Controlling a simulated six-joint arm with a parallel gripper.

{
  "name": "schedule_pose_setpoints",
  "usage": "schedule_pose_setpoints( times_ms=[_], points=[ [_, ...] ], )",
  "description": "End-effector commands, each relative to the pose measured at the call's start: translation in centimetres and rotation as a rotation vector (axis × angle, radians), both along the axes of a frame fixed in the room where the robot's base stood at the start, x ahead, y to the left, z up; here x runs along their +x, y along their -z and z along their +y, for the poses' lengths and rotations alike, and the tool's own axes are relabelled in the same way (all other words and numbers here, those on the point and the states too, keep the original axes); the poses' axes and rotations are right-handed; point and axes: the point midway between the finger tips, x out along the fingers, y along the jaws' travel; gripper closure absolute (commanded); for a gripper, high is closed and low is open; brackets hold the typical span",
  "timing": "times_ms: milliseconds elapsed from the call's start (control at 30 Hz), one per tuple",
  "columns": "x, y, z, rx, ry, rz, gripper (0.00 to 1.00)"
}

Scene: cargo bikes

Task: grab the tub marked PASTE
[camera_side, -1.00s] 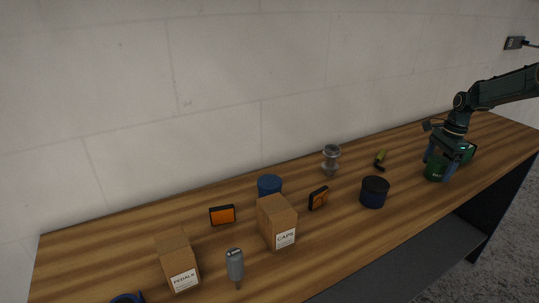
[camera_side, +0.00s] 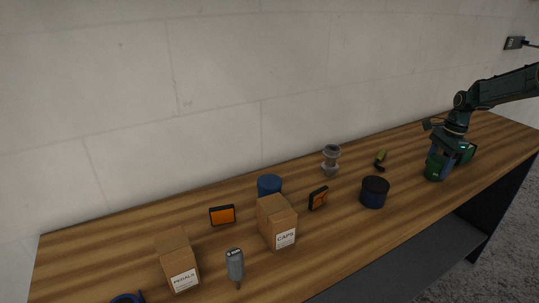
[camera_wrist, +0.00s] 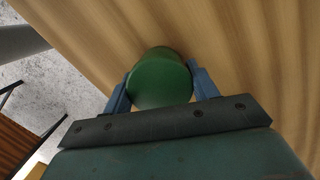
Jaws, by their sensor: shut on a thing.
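A green tub (camera_side: 434,171) stands on the wooden bench at the right in the side view. It has a small pale label whose writing is too small to read there. My gripper (camera_side: 443,168) is lowered around it. In the wrist view the round green tub (camera_wrist: 160,78) sits between the two blue fingers of my gripper (camera_wrist: 158,88), which are shut on it, one on each side. No label shows in the wrist view. I cannot tell whether the tub is clear of the bench.
A dark blue tub (camera_side: 374,192) stands left of my gripper, with a grey metal part (camera_side: 331,160) and a green-handled tool (camera_side: 380,160) behind it. Boxes marked CAPS (camera_side: 277,222) and PEDALS (camera_side: 178,262) stand further left. The wall runs along the bench's back.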

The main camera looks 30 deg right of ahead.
Motion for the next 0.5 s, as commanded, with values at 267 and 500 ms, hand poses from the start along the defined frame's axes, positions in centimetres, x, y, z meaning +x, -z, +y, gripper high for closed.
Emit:
schedule_pose_setpoints(
  times_ms=[267,500],
  points=[
    [0.0,-2.6,-0.1,-0.002,-0.001,-0.003,0.69],
    [0.1,-6.3,-0.1,-0.003,0.001,-0.005,0.69]
  ],
)
